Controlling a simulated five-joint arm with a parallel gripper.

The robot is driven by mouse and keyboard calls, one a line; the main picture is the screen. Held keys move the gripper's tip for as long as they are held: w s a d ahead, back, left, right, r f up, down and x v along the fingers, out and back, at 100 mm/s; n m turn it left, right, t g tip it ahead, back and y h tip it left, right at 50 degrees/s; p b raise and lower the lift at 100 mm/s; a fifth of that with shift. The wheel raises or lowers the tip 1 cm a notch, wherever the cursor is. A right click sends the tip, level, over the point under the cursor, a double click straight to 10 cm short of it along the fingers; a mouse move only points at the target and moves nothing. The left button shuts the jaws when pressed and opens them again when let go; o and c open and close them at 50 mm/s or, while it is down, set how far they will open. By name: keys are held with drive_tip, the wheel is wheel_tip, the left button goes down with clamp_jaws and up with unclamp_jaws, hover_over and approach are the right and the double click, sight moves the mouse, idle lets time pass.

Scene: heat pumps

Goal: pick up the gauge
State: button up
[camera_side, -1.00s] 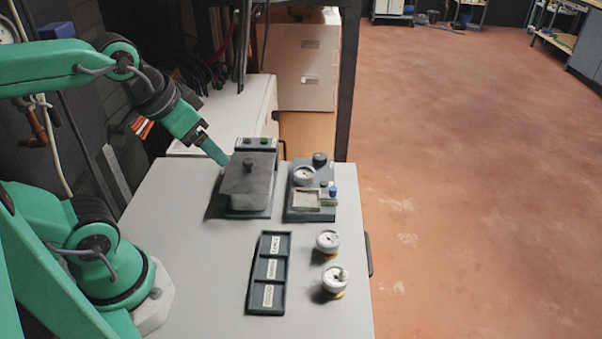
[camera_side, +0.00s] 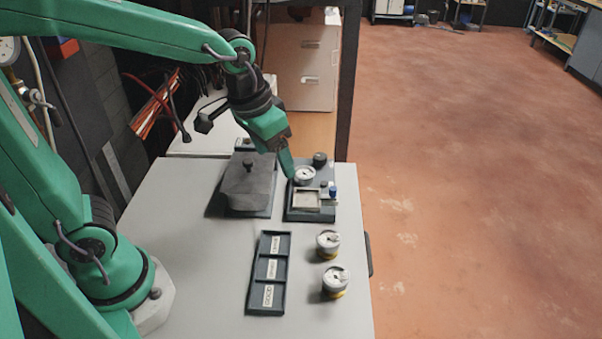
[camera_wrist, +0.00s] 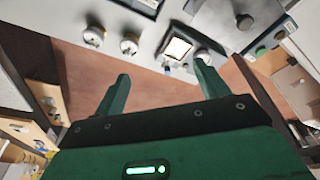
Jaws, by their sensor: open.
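Three round white-faced gauges show. One gauge (camera_side: 304,174) sits on the dark test fixture (camera_side: 296,213) at the back right of the table. A second gauge (camera_side: 328,242) and a third gauge (camera_side: 335,280), with a yellow band low down, stand on the table in front of the fixture. My gripper (camera_side: 288,172) is close to the fixture's gauge, in front of it in this view; contact cannot be told. In the wrist view my gripper (camera_wrist: 162,70) has its fingers apart with nothing between them. The two table gauges (camera_wrist: 93,36) (camera_wrist: 129,45) show at the upper left.
A dark covered box (camera_side: 248,185) with a knob stands left of the fixture. The table's right edge (camera_side: 371,300) is near the gauges. The table (camera_side: 200,260) left of the tray is clear.

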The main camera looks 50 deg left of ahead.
sight(331, 236)
drive_tip(key=w+d+f+g, duration=0.1)
drive_tip(key=w+d+f, duration=0.1)
drive_tip(key=d+f, duration=0.1)
drive_tip(key=w+d+f, duration=0.2)
drive_tip(key=d+f, duration=0.1)
drive_tip(key=f, duration=0.1)
drive_tip(key=w+d+f+m+g, duration=0.1)
drive_tip(key=w+d+f, duration=0.1)
drive_tip(key=d+f, duration=0.1)
drive_tip(key=shift+w+d+f+g+y, duration=0.15)
drive_tip(key=shift+d+f+g+y, duration=0.15)
drive_tip(key=shift+f, duration=0.3)
drive_tip(key=shift+w+d+f, duration=0.15)
drive_tip(key=shift+d+f, duration=0.2)
drive_tip(key=shift+f, duration=0.15)
drive_tip(key=shift+s+a+f, duration=0.1)
drive_tip(key=shift+f, duration=1.85)
drive_tip(key=shift+s+f, duration=0.1)
drive_tip(key=shift+f, duration=1.85)
drive_tip(key=c, duration=1.2)
